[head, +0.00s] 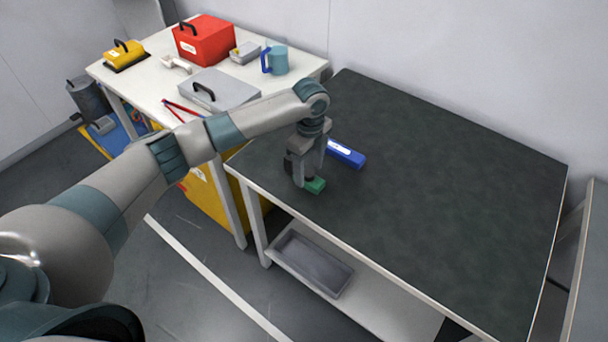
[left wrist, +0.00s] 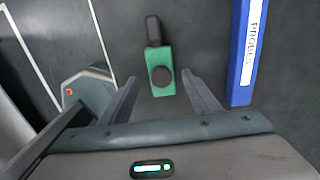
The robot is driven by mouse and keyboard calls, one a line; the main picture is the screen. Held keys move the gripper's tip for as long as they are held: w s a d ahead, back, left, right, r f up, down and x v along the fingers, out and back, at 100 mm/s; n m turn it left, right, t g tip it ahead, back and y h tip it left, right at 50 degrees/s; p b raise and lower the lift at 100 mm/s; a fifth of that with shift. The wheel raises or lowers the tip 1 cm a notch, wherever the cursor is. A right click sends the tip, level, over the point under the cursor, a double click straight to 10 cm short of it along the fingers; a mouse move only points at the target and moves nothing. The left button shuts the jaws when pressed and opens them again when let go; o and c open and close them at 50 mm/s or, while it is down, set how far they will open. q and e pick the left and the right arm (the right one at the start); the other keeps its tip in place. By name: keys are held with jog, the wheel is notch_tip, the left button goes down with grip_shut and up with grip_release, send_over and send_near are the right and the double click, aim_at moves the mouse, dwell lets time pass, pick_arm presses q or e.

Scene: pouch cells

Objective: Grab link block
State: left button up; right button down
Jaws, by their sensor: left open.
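The link block appears to be the green block with a round black knob and a black end piece. It lies on the dark table in the head view (head: 316,186) and in the left wrist view (left wrist: 163,89). My left gripper (head: 307,174) points down over it, open. In the left wrist view, the fingertips (left wrist: 160,76) are spread on either side of the green part, with a gap at each side. I cannot tell how far above the table the fingertips are. My right gripper is not in view.
A blue box labelled PROBES (head: 346,153) lies close to the right of the gripper. The dark table (head: 440,200) is otherwise clear.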

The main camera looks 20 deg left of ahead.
aim_at(309, 173)
pick_arm(q)
jog(key=shift+w+f+p, duration=0.1)
jog(key=shift+f+p, duration=0.4)
jog(key=shift+f, duration=1.3)
jog(key=shift+c, duration=0.7)
jog(key=c, duration=1)
